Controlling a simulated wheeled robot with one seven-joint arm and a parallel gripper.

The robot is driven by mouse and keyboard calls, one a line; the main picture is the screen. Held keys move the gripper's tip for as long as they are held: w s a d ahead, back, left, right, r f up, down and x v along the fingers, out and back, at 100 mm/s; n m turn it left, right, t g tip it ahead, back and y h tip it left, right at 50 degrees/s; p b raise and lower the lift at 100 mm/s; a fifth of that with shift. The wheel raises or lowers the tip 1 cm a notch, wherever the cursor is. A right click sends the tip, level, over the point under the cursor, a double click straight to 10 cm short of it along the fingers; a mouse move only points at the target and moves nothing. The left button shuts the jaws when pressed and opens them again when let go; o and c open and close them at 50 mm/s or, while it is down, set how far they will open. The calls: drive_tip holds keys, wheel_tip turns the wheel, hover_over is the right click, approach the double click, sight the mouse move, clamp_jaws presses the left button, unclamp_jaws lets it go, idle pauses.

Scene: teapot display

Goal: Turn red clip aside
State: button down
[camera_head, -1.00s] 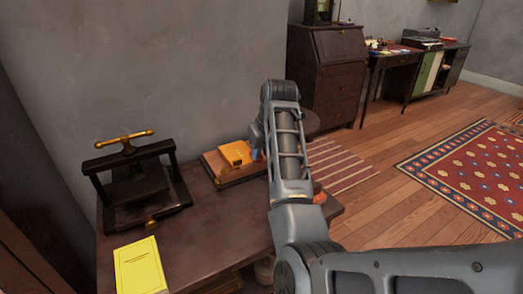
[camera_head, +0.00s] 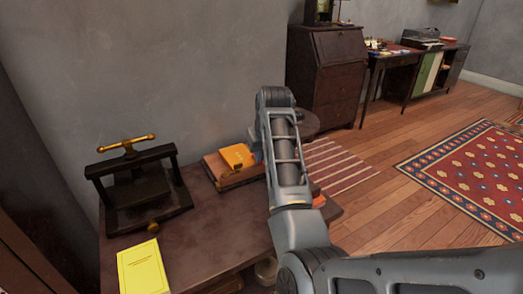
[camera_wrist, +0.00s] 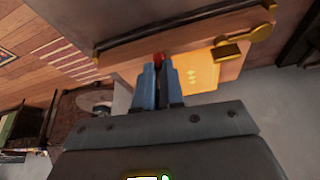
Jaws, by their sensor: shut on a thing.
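In the wrist view, the red clip (camera_wrist: 158,58) shows as a small red piece between the tips of my gripper (camera_wrist: 159,66). The blue fingers are close together and shut on it. It lies at the edge of a wooden board (camera_wrist: 125,68), beside an orange sheet or booklet (camera_wrist: 190,72). A brass clip (camera_wrist: 228,51) lies at that booklet's far edge. In the head view, my arm hides most of the gripper and the red clip. The orange booklet (camera_head: 237,156) and the board (camera_head: 213,170) show just left of the arm.
A black press with a brass handle (camera_head: 126,145) and a yellow booklet (camera_head: 143,268) stand on the dark table (camera_head: 205,235). A dark bar (camera_wrist: 180,28) crosses the wrist view beside the board. A wall rises behind the table; open floor lies to the right.

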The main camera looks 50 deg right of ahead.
drive_tip(key=m+p, duration=0.1)
drive_tip(key=m, duration=0.1)
drive_tip(key=m+h+p, duration=0.1)
drive_tip(key=m+p, duration=0.1)
drive_tip(key=shift+w+a+r+g+h+p, duration=0.1)
drive_tip(key=shift+a+r+g+h+p, duration=0.1)
drive_tip(key=shift+g+h+p, duration=0.15)
drive_tip(key=m, duration=0.2)
drive_tip(key=m+g+p, duration=0.1)
drive_tip(key=m, duration=0.1)
drive_tip(key=m+g+h, duration=0.1)
drive_tip(key=shift+w+f+m, duration=0.1)
drive_tip(key=shift+w+m, duration=0.15)
drive_tip(key=shift+m, duration=0.15)
drive_tip(key=m+g, duration=0.1)
drive_tip(key=m, duration=0.2)
drive_tip(key=shift+w+f+m+b, duration=0.1)
drive_tip(key=shift+w+m+b, duration=0.05)
drive_tip(key=shift+m+b, duration=0.15)
drive_tip(key=shift+w+m+g+b, duration=0.1)
drive_tip(key=shift+m+g+b, duration=0.6)
drive_tip(key=shift+m, duration=0.7)
drive_tip(key=c, duration=1.2)
unclamp_jaws()
drive_tip(key=shift+c, duration=0.2)
